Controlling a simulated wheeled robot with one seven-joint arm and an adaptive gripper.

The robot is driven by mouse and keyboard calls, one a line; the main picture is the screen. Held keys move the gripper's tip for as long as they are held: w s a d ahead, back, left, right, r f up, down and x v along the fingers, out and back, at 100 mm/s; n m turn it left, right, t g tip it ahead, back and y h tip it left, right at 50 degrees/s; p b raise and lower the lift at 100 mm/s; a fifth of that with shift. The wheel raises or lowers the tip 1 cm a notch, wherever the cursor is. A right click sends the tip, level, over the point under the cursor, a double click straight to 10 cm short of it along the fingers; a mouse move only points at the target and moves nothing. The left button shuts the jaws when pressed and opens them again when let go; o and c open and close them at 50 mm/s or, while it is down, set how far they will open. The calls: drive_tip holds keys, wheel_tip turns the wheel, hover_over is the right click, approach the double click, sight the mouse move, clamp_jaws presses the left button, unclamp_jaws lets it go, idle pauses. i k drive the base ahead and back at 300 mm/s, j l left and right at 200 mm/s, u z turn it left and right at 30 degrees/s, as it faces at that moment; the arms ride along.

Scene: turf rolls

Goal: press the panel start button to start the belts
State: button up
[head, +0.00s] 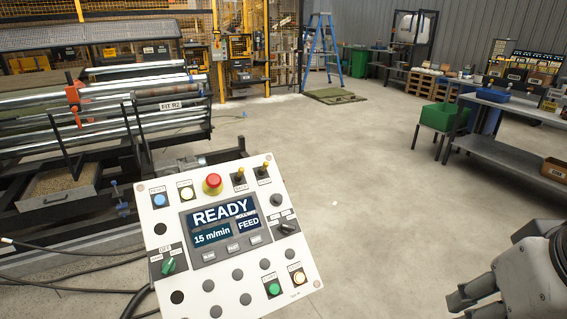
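A white control panel (225,240) stands tilted in the left middle of the head view. Its screen (226,221) reads READY, 15 m/min and FEED. Low on the panel are a green button (274,288) and a lit yellowish button (298,278); their small labels are too blurred to read surely, so I cannot tell which is start. My gripper (460,300) is at the lower right, well apart from the panel. Its fingers are partly cut off by the frame, so their opening is unclear.
A roller machine (130,95) stands behind the panel at left. Dark cables (70,285) lie on the floor at lower left. A workbench (515,105) and a green bin (440,117) stand at right. The concrete floor between panel and bench is clear.

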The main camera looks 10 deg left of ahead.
sight(274, 289)
drive_tip(key=k+u, duration=0.1)
drive_tip(key=u, duration=0.4)
drive_tip(key=i+u, duration=0.2)
drive_tip(key=k, duration=0.2)
drive_tip(key=i, duration=0.6)
drive_tip(key=j+z, duration=0.05)
